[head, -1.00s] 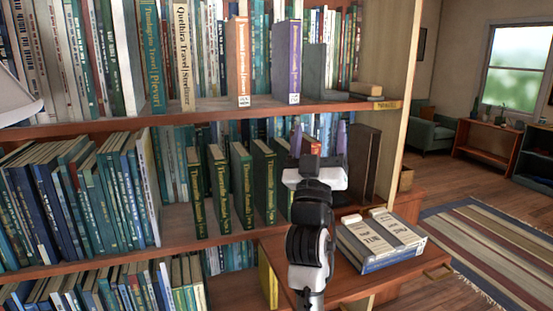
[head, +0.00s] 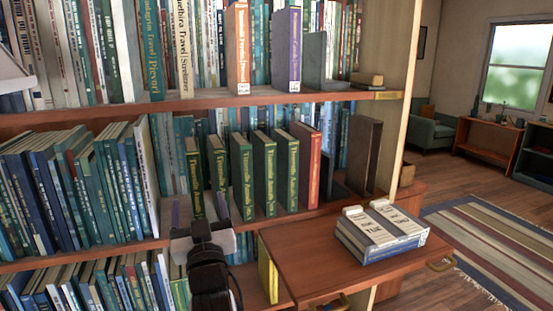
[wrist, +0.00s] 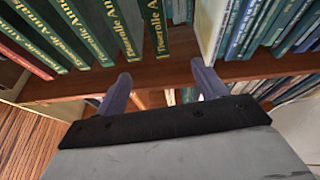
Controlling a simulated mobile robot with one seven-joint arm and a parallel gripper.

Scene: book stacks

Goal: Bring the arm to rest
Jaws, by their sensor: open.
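My gripper (head: 199,216) is low at the middle bottom of the head view, in front of the edge of the middle shelf. Its two purple fingers stand apart with nothing between them. In the wrist view, the open fingers (wrist: 162,88) point toward the shelf edge (wrist: 165,72), with green books (wrist: 100,25) beyond. In the head view, several upright green books (head: 241,175) and a red book (head: 305,165) stand in a row on the middle shelf. The gripper is apart from them.
A dark bookend (head: 363,155) stands near the shelf's right end. Leaning books (head: 70,190) fill the left. Open floor (head: 440,190) and a striped rug (head: 490,240) lie at right.

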